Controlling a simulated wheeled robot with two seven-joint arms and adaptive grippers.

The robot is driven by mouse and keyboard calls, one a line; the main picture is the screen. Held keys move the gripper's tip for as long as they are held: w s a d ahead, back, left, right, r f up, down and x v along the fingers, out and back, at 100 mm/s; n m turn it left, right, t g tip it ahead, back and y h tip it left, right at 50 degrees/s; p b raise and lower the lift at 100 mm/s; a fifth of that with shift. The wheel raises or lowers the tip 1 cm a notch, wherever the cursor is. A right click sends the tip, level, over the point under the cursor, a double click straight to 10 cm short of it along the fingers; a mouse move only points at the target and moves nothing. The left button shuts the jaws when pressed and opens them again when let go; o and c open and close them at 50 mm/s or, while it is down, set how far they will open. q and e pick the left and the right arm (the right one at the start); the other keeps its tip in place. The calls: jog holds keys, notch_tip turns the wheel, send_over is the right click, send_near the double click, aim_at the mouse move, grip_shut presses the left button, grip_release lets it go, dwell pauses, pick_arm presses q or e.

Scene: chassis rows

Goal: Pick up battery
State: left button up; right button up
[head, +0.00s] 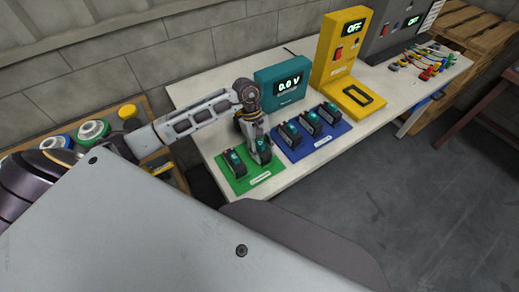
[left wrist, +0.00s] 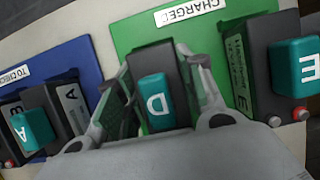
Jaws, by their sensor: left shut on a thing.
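My left gripper (head: 260,152) points down over the green mat (head: 265,176) on the white table. It is shut on a dark battery with a teal top marked D (left wrist: 155,101), with one finger on each side in the left wrist view. In the head view this battery is partly hidden by the gripper. A battery marked E (left wrist: 295,68) stands beside it on the same mat, and it also shows in the head view (head: 235,163). A battery marked A (left wrist: 33,130) stands on the blue mat (head: 318,147) with others. My right gripper is not in view.
A teal meter reading 0.0 V (head: 283,88) stands behind the mats. A yellow device reading OFF (head: 343,50) and a grey device (head: 400,28) stand further right, with coloured cables (head: 425,65). Crates with round cans (head: 93,130) are left of the table.

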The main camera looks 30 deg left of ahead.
pick_arm(q)
grip_shut()
jog(key=shift+r, duration=0.1)
jog(key=shift+r+b, duration=0.4)
jog(key=shift+r, duration=4.55)
